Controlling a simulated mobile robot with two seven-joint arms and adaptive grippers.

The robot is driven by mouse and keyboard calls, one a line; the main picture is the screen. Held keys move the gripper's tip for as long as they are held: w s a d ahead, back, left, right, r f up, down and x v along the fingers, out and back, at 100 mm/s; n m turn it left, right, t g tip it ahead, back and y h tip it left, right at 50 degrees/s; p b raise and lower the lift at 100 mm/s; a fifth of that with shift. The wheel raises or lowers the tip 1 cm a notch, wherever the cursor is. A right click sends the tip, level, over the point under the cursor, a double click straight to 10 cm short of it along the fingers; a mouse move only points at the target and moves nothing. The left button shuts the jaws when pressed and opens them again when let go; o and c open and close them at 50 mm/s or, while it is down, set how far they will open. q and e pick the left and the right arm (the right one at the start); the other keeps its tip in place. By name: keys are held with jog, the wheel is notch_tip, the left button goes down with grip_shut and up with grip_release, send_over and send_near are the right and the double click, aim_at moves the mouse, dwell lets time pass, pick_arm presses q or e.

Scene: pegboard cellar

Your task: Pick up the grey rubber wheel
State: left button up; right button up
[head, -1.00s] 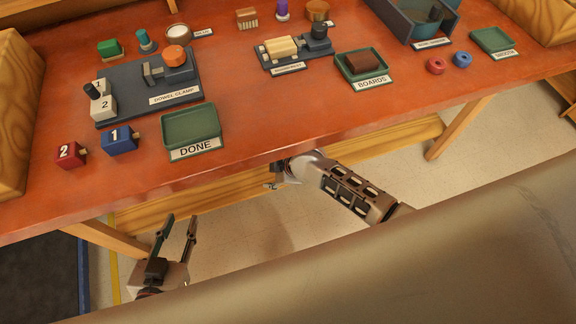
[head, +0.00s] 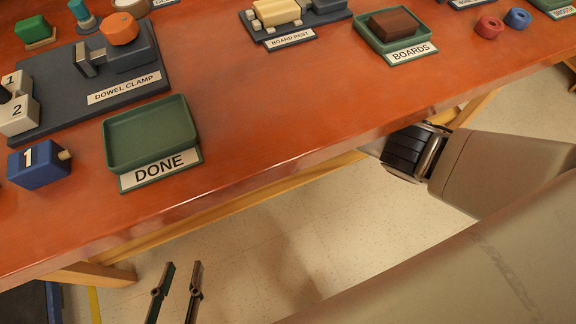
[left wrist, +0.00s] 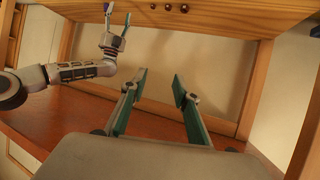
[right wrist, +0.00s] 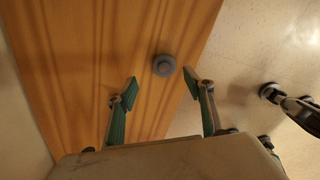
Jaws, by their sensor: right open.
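The grey rubber wheel (right wrist: 164,65) shows only in the right wrist view. It is a small round disc with a raised middle, on a wooden surface (right wrist: 80,60). My right gripper (right wrist: 161,86) is open and empty, and the wheel shows beyond and between its fingertips, apart from them. In the head view the right gripper is hidden behind the table edge. My left gripper (head: 182,268) is open and empty, low in front of the table. Its spread fingers also show in the left wrist view (left wrist: 158,82).
The orange-brown table (head: 270,110) holds a green DONE tray (head: 150,133), a dowel clamp (head: 90,75), a BOARDS tray (head: 365,38), a blue block (head: 40,163) and red (head: 489,27) and blue (head: 517,18) rings. Pale floor (head: 260,260) lies open below the front edge.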

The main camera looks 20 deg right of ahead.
jog(key=shift+s+f, duration=0.25)
jog(key=shift+f, duration=0.85)
jog(key=shift+s+f+b, duration=0.1)
jog(key=shift+f+b, duration=0.25)
jog(key=shift+b, duration=0.05)
jog(key=f+b, duration=0.1)
jog(key=f, duration=0.1)
jog(key=f+b, duration=0.1)
jog(key=f, duration=0.1)
jog(key=shift+s, duration=0.4)
jog(key=shift+w+f, duration=0.1)
jog(key=shift+w+r, duration=0.25)
jog(key=shift+r, duration=0.05)
pick_arm(q)
jog(key=d+n, duration=0.1)
jog(key=d, duration=0.1)
jog(key=d+n, duration=0.1)
jog(key=shift+s+d+f+n+h, duration=0.25)
jog(key=shift+s+n+h, duration=0.05)
jog(key=shift+s+h, duration=0.1)
pick_arm(e)
jog(key=c, duration=1.2)
